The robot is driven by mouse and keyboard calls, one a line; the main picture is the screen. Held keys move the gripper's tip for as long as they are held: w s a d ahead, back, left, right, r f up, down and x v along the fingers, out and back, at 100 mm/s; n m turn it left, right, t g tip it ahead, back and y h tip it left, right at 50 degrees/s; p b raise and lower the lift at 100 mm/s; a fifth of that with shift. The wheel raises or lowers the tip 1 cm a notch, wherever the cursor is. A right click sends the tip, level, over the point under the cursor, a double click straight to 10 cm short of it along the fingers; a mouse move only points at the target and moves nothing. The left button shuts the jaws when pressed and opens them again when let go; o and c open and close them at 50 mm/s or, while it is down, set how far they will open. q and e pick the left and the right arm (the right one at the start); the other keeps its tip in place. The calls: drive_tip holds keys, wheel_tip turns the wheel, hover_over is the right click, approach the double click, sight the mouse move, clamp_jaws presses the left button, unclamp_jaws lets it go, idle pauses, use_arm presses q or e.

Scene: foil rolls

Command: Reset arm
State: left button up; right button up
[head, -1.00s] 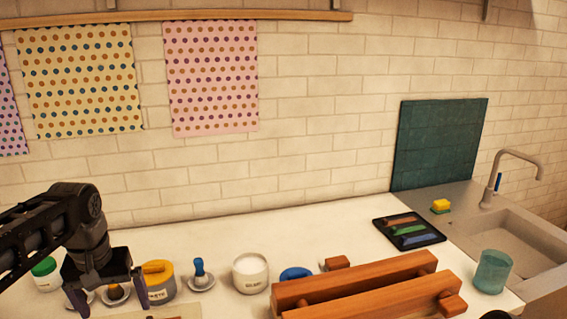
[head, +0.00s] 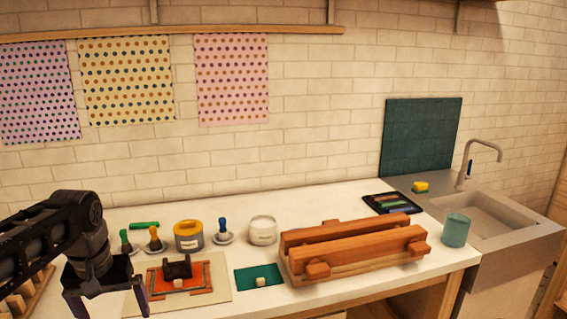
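My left arm comes in from the left edge. My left gripper (head: 108,304) points down, with its two dark fingers spread apart and nothing visible between them. In the picture it overlaps the left edge of a pale board (head: 222,272) on the white counter; I cannot tell its height above it. An orange frame (head: 207,279) lies on the board, with a dark object (head: 178,267) and a small pale block (head: 178,284) in it. My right gripper is not in view.
A wooden press-like frame (head: 350,248) stands right of a green mat (head: 259,275). Behind the board are a yellow-lidded jar (head: 188,236), a white jar (head: 262,231) and several handled tools. A teal cup (head: 455,231) stands near the sink (head: 485,215). A dark tray (head: 391,203) lies at the back.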

use_arm(q)
drive_tip(key=w+d+f+m+t+h, duration=0.15)
drive_tip(key=w+d+f+t, duration=0.35)
drive_tip(key=w, duration=0.5)
drive_tip(key=s+d+f+h, duration=0.1)
drive_tip(key=s+d+f, duration=0.1)
drive_tip(key=d+f, duration=0.7)
drive_tip(key=s+d+f+h, duration=0.15)
drive_tip(key=d+f, duration=0.35)
drive_tip(key=f, duration=0.8)
drive_tip(key=s+d+f+g, duration=0.2)
drive_tip(key=s+f, duration=0.3)
drive_tip(key=s, duration=0.3)
drive_tip(key=s+d+f+g, duration=0.2)
drive_tip(key=s+d+f, duration=0.2)
drive_tip(key=s, duration=0.5)
drive_tip(key=s+d+f+g, duration=0.2)
drive_tip(key=s+d+f, duration=0.2)
drive_tip(key=s+f, duration=0.4)
drive_tip(key=shift+s+m+h, duration=0.35)
drive_tip(key=shift+s+h, duration=0.05)
drive_tip(key=shift+s, duration=0.25)
drive_tip(key=shift+w, duration=0.1)
